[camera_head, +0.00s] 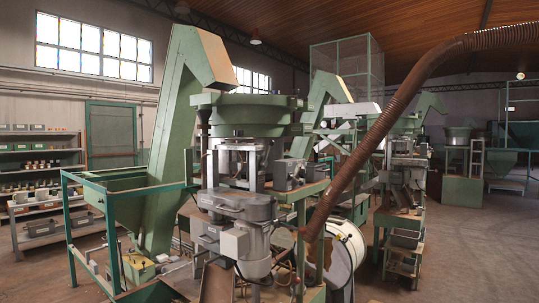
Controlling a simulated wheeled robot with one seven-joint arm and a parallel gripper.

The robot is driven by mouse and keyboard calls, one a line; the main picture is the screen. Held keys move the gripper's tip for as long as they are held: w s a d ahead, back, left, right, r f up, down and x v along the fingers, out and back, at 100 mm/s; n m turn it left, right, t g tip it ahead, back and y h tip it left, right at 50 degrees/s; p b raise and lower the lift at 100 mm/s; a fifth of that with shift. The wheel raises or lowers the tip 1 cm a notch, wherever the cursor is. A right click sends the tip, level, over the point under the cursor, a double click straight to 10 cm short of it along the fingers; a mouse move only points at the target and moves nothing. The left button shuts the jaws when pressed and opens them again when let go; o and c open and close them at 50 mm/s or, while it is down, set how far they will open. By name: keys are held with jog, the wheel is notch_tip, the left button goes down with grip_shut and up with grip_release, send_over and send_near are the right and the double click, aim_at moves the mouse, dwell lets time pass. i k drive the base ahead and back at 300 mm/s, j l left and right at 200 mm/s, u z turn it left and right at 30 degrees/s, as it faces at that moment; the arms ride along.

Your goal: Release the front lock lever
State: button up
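I cannot make out the front lock lever in the head view. The nearest nut-hopper machine stands in the centre, with a round green bowl (250,113) on top and a grey motor-like unit (240,212) below it. A tall green inclined conveyor (172,125) rises behind a green hopper (140,205) at its left. Small parts low on the machine are too small or too hidden to tell apart. My gripper is not in view.
A rusty ribbed hose (400,92) slants from the upper right down to the machine's front. A white round drum (345,250) stands beside it. Green frame rails (113,240) stand at left front. Shelves (40,205) line the left wall. Open floor (470,245) lies at right.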

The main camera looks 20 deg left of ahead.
aim_at(264, 163)
jog(key=i+j, duration=0.3)
jog(key=i, duration=0.2)
jog(key=i+j, duration=0.3)
jog(key=i, duration=0.15)
jog(key=i+j, duration=0.3)
jog(key=i, duration=0.2)
jog(key=i+j, duration=0.3)
jog(key=i, duration=0.2)
